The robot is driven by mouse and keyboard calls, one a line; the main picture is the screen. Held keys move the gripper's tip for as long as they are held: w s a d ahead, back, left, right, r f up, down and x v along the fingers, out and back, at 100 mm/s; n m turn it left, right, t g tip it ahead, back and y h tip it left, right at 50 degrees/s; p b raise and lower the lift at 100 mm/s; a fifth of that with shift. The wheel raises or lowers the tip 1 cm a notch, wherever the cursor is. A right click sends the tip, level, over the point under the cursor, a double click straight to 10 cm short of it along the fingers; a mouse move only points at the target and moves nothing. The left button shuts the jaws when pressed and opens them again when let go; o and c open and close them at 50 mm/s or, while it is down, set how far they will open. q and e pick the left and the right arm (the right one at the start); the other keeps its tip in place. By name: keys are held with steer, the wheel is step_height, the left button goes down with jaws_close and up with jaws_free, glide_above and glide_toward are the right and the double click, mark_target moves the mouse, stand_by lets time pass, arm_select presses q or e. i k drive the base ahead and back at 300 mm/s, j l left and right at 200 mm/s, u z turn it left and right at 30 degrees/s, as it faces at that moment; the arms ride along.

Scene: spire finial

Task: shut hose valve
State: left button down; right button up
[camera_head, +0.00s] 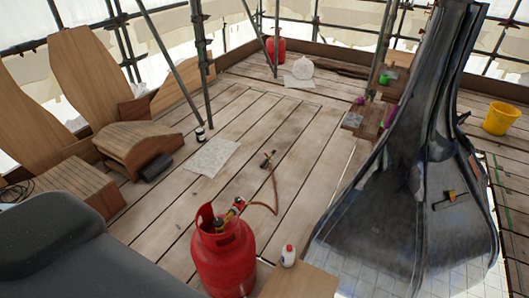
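A red gas cylinder (224,262) stands upright on the plank floor at the lower middle. Brass and dark fittings (236,205) sit at its top, inside the collar. They look like the valve and regulator, but they are too small to tell whether the valve is open or shut. An orange-brown hose (275,190) runs from the fittings and curves back over the boards to a dark hand torch (267,159) lying on the floor. Neither of my grippers is in view.
A small white bottle (288,256) with a red cap stands right of the cylinder by a wooden board (300,283). The tall dark metal spire (400,190) fills the right. Bare planks (225,185) lie behind the cylinder.

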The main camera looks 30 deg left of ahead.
mark_target(217, 222)
steer(key=j+u, duration=0.2)
steer(key=u, duration=0.5)
steer(key=l+u, duration=0.2)
steer(key=u, duration=0.3)
